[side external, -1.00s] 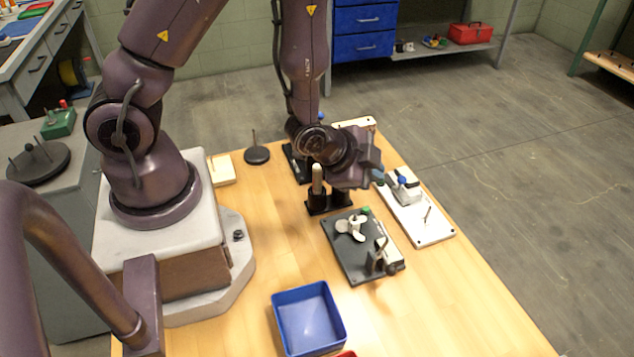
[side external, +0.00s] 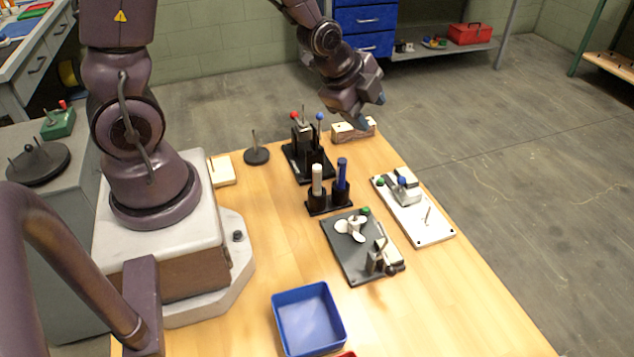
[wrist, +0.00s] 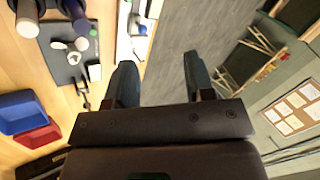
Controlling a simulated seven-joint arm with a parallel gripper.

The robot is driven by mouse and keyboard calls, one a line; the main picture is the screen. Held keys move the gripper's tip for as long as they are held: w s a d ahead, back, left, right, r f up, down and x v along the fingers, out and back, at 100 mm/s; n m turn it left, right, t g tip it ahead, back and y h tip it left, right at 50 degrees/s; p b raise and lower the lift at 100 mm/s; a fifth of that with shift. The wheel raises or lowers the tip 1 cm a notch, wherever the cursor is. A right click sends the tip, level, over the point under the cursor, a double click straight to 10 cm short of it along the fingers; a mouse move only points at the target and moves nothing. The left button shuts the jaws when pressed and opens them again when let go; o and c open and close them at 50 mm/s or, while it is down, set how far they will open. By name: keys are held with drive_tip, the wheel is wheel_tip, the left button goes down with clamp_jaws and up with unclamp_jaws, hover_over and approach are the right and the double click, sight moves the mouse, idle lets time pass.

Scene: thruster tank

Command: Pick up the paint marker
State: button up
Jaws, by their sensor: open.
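Two upright cylinders stand in a black two-cup holder (side external: 329,206) on the table: a pale one (side external: 317,178) and a blue one (side external: 342,174). Either may be the paint marker; I cannot tell which from their looks. My gripper (side external: 371,117) is raised at the far end of the table, near a wooden block and well apart from the holder. In the wrist view my gripper (wrist: 160,78) has its two fingers spread with nothing between them. The pale cylinder (wrist: 27,17) shows at that view's upper left, partly cut off.
A grey plate with a white propeller (side external: 350,228) lies in front of the holder. A white board (side external: 421,218) with fittings is to the right. A black stand with red and blue knobs (side external: 306,159) is behind.

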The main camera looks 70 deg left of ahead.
sight(317, 166)
drive_tip(key=s+r+m+g+h, duration=0.1)
drive_tip(key=s+r+m+g, duration=0.1)
drive_tip(key=s+m+g, duration=0.5)
drive_tip(key=shift+m, duration=0.8)
drive_tip(key=f, duration=0.2)
drive_tip(key=s+f, duration=0.1)
drive_tip(key=f, duration=0.5)
drive_tip(key=shift+s+d+f, duration=0.1)
drive_tip(key=shift+s+d, duration=0.05)
drive_tip(key=shift+d, duration=0.1)
drive_tip(key=shift+s+f, duration=0.2)
drive_tip(key=shift+f, duration=1.15)
drive_tip(key=shift+s+f, duration=0.15)
drive_tip(key=shift+f, duration=1.2)
drive_tip(key=shift+a, duration=0.1)
clamp_jaws()
